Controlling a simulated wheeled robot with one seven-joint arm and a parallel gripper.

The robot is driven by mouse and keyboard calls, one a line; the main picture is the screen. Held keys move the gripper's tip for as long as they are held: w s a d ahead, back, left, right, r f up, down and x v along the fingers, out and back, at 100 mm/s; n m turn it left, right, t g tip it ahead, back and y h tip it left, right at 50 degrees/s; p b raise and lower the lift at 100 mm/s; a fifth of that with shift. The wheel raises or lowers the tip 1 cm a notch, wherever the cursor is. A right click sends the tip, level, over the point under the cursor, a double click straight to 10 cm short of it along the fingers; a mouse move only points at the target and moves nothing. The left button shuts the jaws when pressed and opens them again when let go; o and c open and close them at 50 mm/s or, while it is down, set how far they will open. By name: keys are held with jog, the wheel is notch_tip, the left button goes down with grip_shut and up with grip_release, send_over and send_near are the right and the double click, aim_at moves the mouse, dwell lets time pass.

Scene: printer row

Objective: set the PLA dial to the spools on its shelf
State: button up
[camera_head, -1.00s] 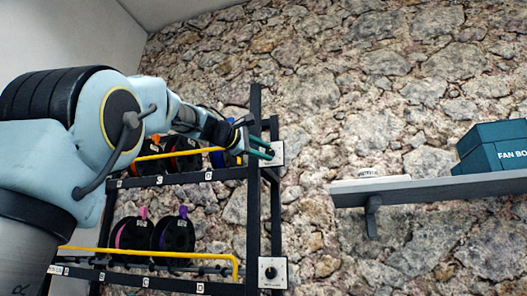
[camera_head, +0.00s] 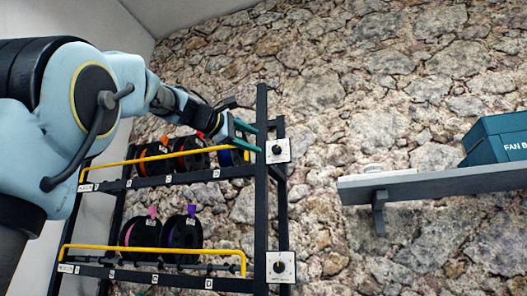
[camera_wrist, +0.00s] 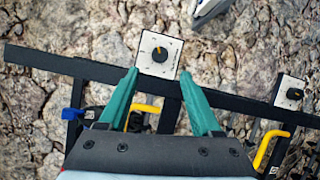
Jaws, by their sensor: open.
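The upper dial (camera_head: 277,151) is a dark knob on a white square plate on the rack's right post. A similar lower dial (camera_head: 280,267) sits below it. I cannot read which one is PLA. My gripper (camera_head: 256,138) is open and empty, just left of and slightly above the upper dial. In the wrist view, one dial (camera_wrist: 159,55) with an orange mark on its knob lies ahead between the teal fingertips (camera_wrist: 159,74), apart from them. The other dial (camera_wrist: 290,93) is at right. Orange and red-tagged spools (camera_head: 190,158) and a partly hidden blue one stand on the upper shelf; pink (camera_head: 143,234) and purple (camera_head: 183,233) ones on the lower.
Yellow rails (camera_head: 150,247) run along the front of both rack shelves, with small lettered labels (camera_head: 208,283) below. A grey wall shelf (camera_head: 440,185) at right holds a teal fan box (camera_head: 497,142) and a small white item. The stone wall lies close behind the rack.

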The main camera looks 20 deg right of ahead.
jog(key=v, duration=0.2)
jog(key=shift+s+a, duration=0.15)
jog(key=shift+a, duration=0.2)
jog(key=w+a+f+n+t+y, duration=0.15)
jog(key=w+f, duration=0.25)
jog(key=f, duration=0.4)
jog(key=w+a+f+g+y, duration=0.1)
jog(key=w+f+y, duration=0.25)
jog(key=f, duration=0.45)
jog(key=w+a+f+m+y, duration=0.1)
jog(key=w+a+f+y, duration=0.2)
jog(key=f, duration=0.8)
jog(key=a+f+m+y, duration=0.15)
jog(key=a+f, duration=0.35)
jog(key=f, duration=0.7)
jog(key=s+a+f+m+g+y, duration=0.15)
jog(key=s+a+f, duration=0.3)
jog(key=f, duration=0.55)
jog(key=s+a+f+m+g+y, duration=0.1)
jog(key=s+a+f+g+y, duration=0.15)
jog(key=a+f, duration=0.55)
jog(key=s+a+f+m+g+y, duration=0.1)
jog(key=s+a+f+m, duration=0.1)
jog(key=s+f, duration=0.4)
jog(key=s+a+f+m+g+y, duration=0.1)
jog(key=s+a+f+m+y, duration=0.1)
jog(key=s+f, duration=0.5)
jog(key=shift+s+a+f, duration=0.25)
jog(key=shift+a, duration=0.1)
